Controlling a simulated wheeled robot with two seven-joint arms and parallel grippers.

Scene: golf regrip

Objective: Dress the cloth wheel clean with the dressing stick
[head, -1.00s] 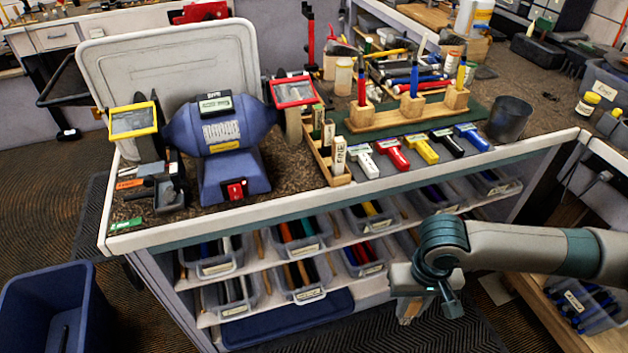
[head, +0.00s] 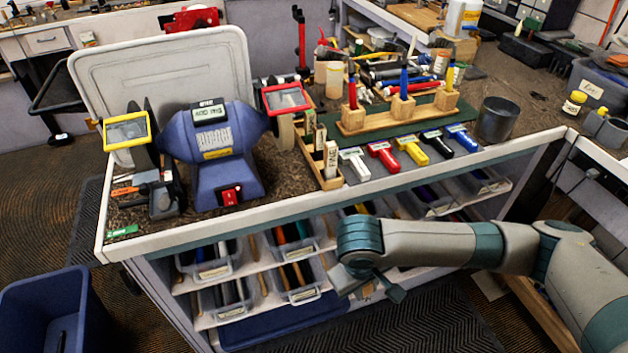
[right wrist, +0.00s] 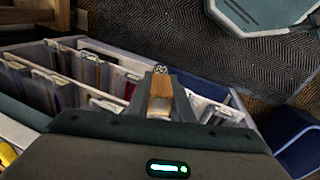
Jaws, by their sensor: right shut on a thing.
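The blue bench grinder (head: 212,150) stands on the bench at left. A pale wheel (head: 285,132), perhaps the cloth one, shows partly below the red-framed shield at its right end. A dark wheel (head: 151,118) is partly hidden behind the yellow-framed shield at its left end. My right gripper (right wrist: 161,98) is shut on a tan stick with a speckled grey end (right wrist: 160,72), seemingly the dressing stick. In the head view this gripper is in front of the bench's lower shelves, below the top, its fingers mostly hidden. My left gripper is out of view.
A wooden tray of labelled blocks (head: 331,160) stands right of the grinder. Several coloured handled tools (head: 381,154) lie along the front edge, before a wooden rack (head: 352,121). Bins (head: 299,283) fill the shelves below. A dark cup (head: 497,118) stands at right.

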